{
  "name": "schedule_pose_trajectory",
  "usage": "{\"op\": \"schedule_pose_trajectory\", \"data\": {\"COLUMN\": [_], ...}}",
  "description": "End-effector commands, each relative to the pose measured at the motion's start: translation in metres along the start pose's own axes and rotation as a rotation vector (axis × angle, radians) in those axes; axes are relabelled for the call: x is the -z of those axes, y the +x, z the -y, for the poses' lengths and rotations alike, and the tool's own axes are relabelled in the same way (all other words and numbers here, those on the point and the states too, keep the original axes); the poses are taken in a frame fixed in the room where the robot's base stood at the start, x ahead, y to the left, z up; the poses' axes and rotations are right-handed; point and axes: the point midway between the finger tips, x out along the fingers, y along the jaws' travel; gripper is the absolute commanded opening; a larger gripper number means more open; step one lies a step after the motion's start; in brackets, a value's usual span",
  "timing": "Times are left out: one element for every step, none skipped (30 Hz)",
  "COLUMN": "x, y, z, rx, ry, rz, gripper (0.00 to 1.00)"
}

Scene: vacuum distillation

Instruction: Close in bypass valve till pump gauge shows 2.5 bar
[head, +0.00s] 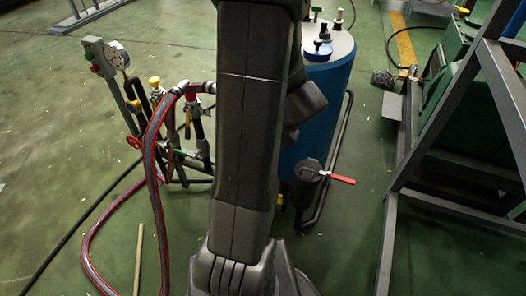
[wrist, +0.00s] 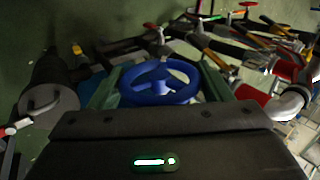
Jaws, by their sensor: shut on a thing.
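A blue handwheel (wrist: 158,96) fills the middle of the wrist view. My gripper (wrist: 160,78) has one greenish finger on each side of it and is shut on its rim. No label shows to tell whether this is the bypass valve. In the head view my arm hides the gripper and this wheel. A round white-faced gauge (head: 117,55) sits at the top of a grey post at the left; its reading is too small to make out.
A blue tank (head: 327,95) stands behind my arm, with a red-handled valve (head: 341,179) below. A grey frame (head: 440,120) stands right. Floor at far left is mostly clear.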

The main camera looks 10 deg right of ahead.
Motion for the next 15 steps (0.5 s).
{"op": "schedule_pose_trajectory", "data": {"x": [0.0021,0.0021,0.0022,0.0020,0.0018,0.0016,0.0015,0.0016,0.0017,0.0016,0.0014,0.0013,0.0013,0.0010,0.0011], "y": [0.0065,0.0064,0.0060,0.0060,0.0058,0.0058,0.0056,0.0056,0.0052,0.0050,0.0047,0.0043,0.0042,0.0040,0.0036], "z": [-0.0069,-0.0065,-0.0066,-0.0065,-0.0066,-0.0064,-0.0067,-0.0064,-0.0065,-0.0062,-0.0059,-0.0059,-0.0055,-0.0053,-0.0052], "rx": [0.042,0.069,0.104,0.130,0.157,0.191,0.217,0.243,0.276,0.300,0.324,0.353,0.374,0.395,0.420], "ry": [0.003,0.003,0.003,0.002,0.004,0.002,0.003,0.002,0.003,0.002,0.002,0.002,0.002,0.002,0.003], "rz": [-0.008,-0.008,-0.008,-0.007,-0.007,-0.006,-0.006,-0.006,-0.006,-0.006,-0.005,-0.004,-0.005,-0.003,-0.004], "gripper": [0.49,0.49,0.49,0.49,0.49,0.49,0.49,0.49,0.49,0.49,0.49,0.49,0.49,0.49,0.49]}}
